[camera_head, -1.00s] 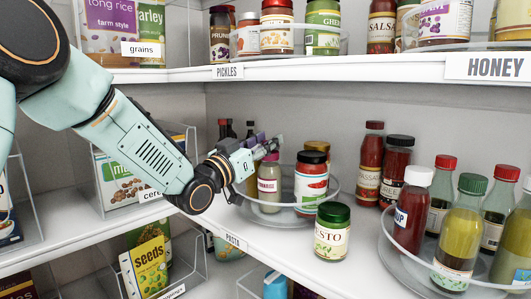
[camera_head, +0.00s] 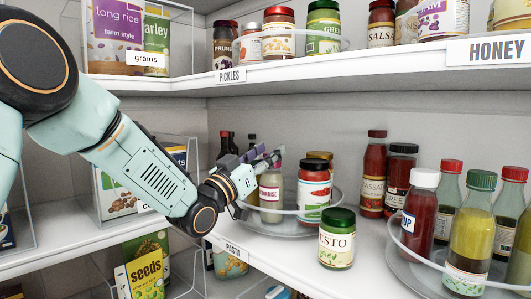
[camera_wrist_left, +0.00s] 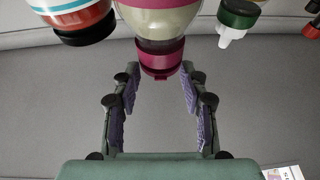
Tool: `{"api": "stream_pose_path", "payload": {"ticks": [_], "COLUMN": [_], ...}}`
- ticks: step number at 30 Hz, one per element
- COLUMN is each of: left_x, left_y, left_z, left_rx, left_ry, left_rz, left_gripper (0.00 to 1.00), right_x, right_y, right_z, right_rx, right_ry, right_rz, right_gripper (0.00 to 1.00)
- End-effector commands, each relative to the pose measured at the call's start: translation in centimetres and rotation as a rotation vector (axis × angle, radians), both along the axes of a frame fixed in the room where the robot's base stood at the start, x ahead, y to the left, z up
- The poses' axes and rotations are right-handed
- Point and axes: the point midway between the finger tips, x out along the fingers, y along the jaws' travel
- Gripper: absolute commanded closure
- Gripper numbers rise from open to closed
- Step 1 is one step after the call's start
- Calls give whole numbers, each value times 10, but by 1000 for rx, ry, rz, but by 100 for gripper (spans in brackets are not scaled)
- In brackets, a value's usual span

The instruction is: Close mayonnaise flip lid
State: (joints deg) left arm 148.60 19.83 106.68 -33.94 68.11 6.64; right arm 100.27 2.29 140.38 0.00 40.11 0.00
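The mayonnaise bottle (camera_head: 271,192), pale with a maroon label, stands upright on a clear turntable (camera_head: 285,229) on the middle shelf. My left gripper (camera_head: 270,158) is at its top and hides most of the cap in the head view. In the left wrist view the bottle (camera_wrist_left: 168,22) appears cap-down, with its maroon cap (camera_wrist_left: 160,60) between the tips of my open left gripper (camera_wrist_left: 160,76). There is a gap at the left finger; the right fingertip is close to the cap. I cannot tell clearly how the flip lid stands. My right gripper is not in view.
A red-labelled jar (camera_head: 314,193) stands right beside the bottle on the turntable. A green-lidded pesto jar (camera_head: 337,245) stands in front. Dark bottles (camera_head: 228,145) are behind on the left. Another turntable (camera_head: 400,262) with several bottles is at right. The upper shelf (camera_head: 380,67) runs above.

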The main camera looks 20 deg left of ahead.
Motion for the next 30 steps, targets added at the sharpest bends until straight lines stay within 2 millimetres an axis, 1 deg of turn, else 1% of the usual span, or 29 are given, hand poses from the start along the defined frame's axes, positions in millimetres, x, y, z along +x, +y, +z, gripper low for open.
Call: {"api": "stream_pose_path", "payload": {"ticks": [1, 5, 13, 16, 19, 25, 30], "left_x": [0, 0, 0, -4, -13, -44, -65], "left_y": [0, 0, 1, 2, 6, 15, 21], "left_z": [1, 2, 3, 2, -2, -14, -22], "left_rx": [0, -1, -1, -3, -5, -8, -8], "left_ry": [-2, -5, -8, -8, -8, -7, -8], "left_rz": [0, 0, 1, 1, 3, 2, 1], "left_gripper": [50, 39, 39, 39, 39, 39, 39], "right_x": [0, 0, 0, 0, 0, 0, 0], "right_y": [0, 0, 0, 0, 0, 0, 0], "right_z": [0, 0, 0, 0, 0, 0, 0], "right_rx": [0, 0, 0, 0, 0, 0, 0], "right_ry": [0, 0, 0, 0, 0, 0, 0], "right_rz": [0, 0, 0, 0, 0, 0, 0], "right_gripper": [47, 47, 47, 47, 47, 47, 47]}}
